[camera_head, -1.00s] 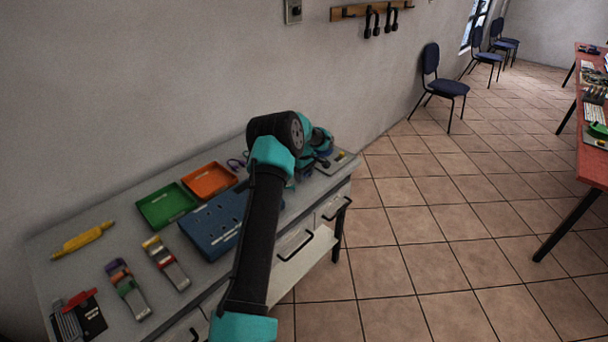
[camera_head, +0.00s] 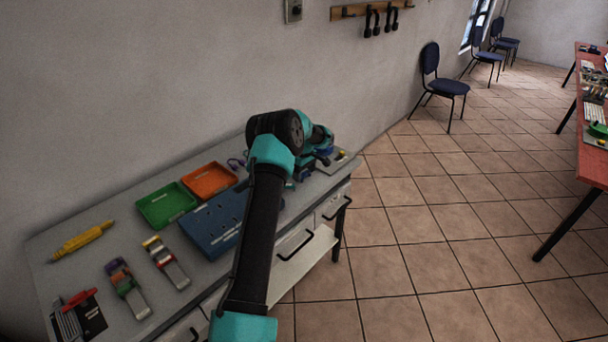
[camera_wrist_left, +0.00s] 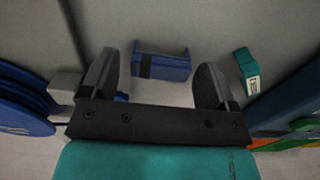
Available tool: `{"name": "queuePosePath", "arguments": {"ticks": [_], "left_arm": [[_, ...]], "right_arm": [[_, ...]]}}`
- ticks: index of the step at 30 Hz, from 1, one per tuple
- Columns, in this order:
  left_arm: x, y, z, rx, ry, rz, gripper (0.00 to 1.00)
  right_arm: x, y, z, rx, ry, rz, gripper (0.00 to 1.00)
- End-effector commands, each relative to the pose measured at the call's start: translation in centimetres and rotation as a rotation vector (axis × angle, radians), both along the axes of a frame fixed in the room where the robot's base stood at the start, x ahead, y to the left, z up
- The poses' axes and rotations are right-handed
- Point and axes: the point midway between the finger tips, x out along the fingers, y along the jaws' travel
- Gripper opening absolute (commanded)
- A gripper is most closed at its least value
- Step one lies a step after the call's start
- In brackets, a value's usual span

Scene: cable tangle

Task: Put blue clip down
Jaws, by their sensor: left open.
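My left gripper (camera_head: 312,168) is at the far right end of the grey bench, partly hidden behind its own wrist in the head view. In the left wrist view the gripper (camera_wrist_left: 156,82) has its two dark fingers spread wide apart. The blue clip (camera_wrist_left: 165,67), a small blue block with a dark band near its left end, lies on the grey surface between and just beyond the fingertips. Gaps show between the clip and both fingers. My right gripper is not in view.
A teal block with a white label (camera_wrist_left: 246,72) lies right of the fingers. Blue discs (camera_wrist_left: 22,104) lie to the left. A blue tray (camera_head: 212,228), a green bin (camera_head: 166,206) and an orange bin (camera_head: 209,181) stand left of my arm.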

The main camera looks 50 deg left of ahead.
Motion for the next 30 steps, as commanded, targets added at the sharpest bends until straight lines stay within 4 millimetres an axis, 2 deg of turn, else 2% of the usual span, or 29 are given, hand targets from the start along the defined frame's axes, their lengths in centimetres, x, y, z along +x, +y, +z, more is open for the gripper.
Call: {"name": "queuePosePath", "arguments": {"ticks": [12,18,23,30], "left_arm": [[0.0,0.0,7.4,0.002,-0.003,0.001,0.82],[0.1,0.0,10.3,0.001,-0.003,0.0,0.82],[0.0,0.0,11.2,0.0,-0.001,0.0,0.82],[0.0,0.0,11.3,0.0,0.0,0.0,0.82]], "right_arm": [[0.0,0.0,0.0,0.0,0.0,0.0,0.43],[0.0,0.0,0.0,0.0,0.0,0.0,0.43],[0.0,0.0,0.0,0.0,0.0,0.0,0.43],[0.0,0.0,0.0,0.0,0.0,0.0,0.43]]}}
